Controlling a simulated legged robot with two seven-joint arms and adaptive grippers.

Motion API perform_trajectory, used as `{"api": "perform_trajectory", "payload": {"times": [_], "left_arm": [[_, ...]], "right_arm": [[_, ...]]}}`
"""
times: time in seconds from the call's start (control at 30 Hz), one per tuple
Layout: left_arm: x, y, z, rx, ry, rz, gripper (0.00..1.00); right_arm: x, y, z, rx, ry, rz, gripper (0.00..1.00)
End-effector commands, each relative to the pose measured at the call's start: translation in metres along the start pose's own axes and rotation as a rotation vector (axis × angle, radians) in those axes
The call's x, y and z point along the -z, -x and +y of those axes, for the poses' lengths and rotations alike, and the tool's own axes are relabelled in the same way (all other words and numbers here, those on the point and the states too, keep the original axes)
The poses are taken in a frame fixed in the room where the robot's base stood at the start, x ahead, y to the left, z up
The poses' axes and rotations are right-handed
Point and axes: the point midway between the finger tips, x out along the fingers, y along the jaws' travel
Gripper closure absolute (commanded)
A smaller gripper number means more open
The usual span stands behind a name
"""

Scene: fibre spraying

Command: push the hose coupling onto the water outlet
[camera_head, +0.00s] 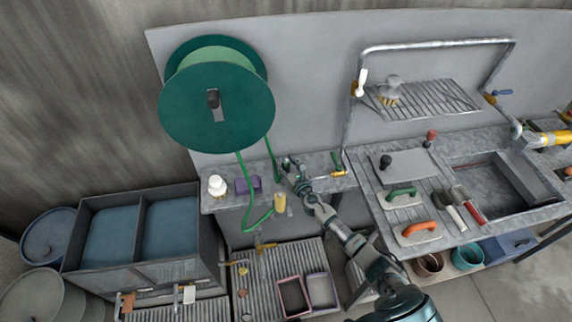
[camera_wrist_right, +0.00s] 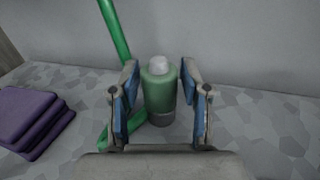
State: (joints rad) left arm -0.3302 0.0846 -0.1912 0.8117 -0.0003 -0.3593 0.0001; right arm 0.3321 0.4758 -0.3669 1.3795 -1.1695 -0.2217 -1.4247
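My right gripper (camera_head: 287,167) reaches over the back counter below the hose reel. In the right wrist view, its fingers (camera_wrist_right: 160,95) are open on both sides of an upright green cylinder (camera_wrist_right: 158,92) with a pale top and a grey lower band. Narrow gaps show beside it. It may be the hose coupling; I cannot tell for sure. The green hose (camera_head: 243,178) hangs from the reel (camera_head: 216,108) and also shows behind the fingers (camera_wrist_right: 114,30). A brass tap (camera_head: 339,173), likely the water outlet, is right of the gripper. My left gripper is out of view.
Purple folded cloths (camera_wrist_right: 34,115) and a white bottle (camera_head: 217,185) stand left on the counter. A yellow piece (camera_head: 280,203) is at its front edge. Right are a rack (camera_head: 430,100), trowels (camera_head: 419,232) and a sink (camera_head: 505,185). A wall rises close behind.

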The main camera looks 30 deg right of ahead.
Motion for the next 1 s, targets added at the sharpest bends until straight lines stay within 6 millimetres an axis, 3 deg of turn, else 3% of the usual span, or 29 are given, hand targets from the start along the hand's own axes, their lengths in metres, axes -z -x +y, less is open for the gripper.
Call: {"api": "perform_trajectory", "payload": {"times": [0.03, 0.13, 0.47, 0.57, 0.7, 0.8, 1.0], "left_arm": [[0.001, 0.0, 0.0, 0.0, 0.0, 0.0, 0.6], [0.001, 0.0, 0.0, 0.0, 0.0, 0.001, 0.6], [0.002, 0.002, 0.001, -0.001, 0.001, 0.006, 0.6], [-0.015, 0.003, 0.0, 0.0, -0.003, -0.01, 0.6], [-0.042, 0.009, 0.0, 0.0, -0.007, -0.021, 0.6], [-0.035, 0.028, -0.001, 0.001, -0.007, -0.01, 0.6], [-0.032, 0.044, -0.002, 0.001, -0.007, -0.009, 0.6]], "right_arm": [[0.0, 0.0, 0.0, 0.0, 0.0, 0.0, 0.74], [0.0, 0.0, 0.0, 0.0, 0.0, 0.0, 0.99], [-0.004, 0.0, 0.0, 0.0, 0.0, -0.001, 1.0], [-0.013, 0.0, 0.0, 0.0, 0.0, -0.002, 1.0], [-0.032, 0.0, 0.0, 0.0, 0.002, -0.003, 1.0], [-0.061, 0.0, -0.001, -0.001, 0.003, -0.005, 1.0], [-0.093, 0.0, 0.0, -0.001, 0.002, -0.004, 1.0]]}}
